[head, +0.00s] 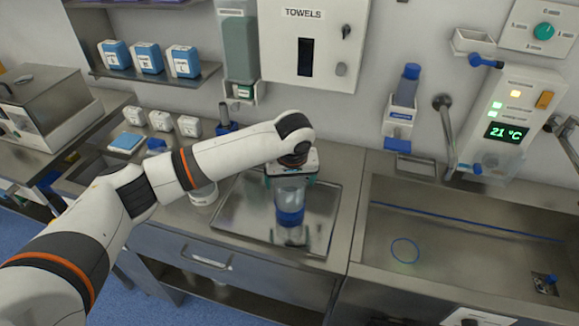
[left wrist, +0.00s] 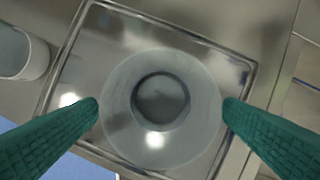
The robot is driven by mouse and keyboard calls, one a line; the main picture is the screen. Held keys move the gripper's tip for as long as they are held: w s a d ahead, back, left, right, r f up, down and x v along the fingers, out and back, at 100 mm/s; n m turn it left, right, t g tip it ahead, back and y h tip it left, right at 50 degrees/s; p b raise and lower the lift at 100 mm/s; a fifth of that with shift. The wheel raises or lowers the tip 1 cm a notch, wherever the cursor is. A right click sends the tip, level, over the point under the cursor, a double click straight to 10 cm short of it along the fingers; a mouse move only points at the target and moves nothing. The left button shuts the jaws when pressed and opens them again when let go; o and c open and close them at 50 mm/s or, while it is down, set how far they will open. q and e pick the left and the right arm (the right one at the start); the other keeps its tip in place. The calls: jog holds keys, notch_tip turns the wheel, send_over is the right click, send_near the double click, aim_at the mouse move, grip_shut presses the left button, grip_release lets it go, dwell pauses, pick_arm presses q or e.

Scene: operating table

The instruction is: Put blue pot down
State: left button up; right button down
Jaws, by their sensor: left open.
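The blue pot (head: 290,217) is a translucent vessel with a blue band around its middle. It stands upright over the metal tray (head: 233,218), below my left gripper (head: 291,182). In the left wrist view the pot (left wrist: 119,108) shows from above as a pale round shape with a dark ringed centre, and no blue is visible. My left gripper (left wrist: 163,104) is open, with one green finger on each side of the pot and only a small gap to its rim. Whether the pot's base touches the tray is hard to tell. My right gripper is not in view.
A white cup (head: 203,192) stands just left of the tray and also shows in the left wrist view (left wrist: 36,58). A sink basin (head: 470,255) lies to the right. White boxes (head: 161,121) and a blue-topped dispenser (head: 405,95) are behind.

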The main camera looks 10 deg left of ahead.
pick_arm(q)
jog(key=b+v, duration=0.1)
jog(key=v, duration=0.9)
jog(key=shift+f, duration=0.1)
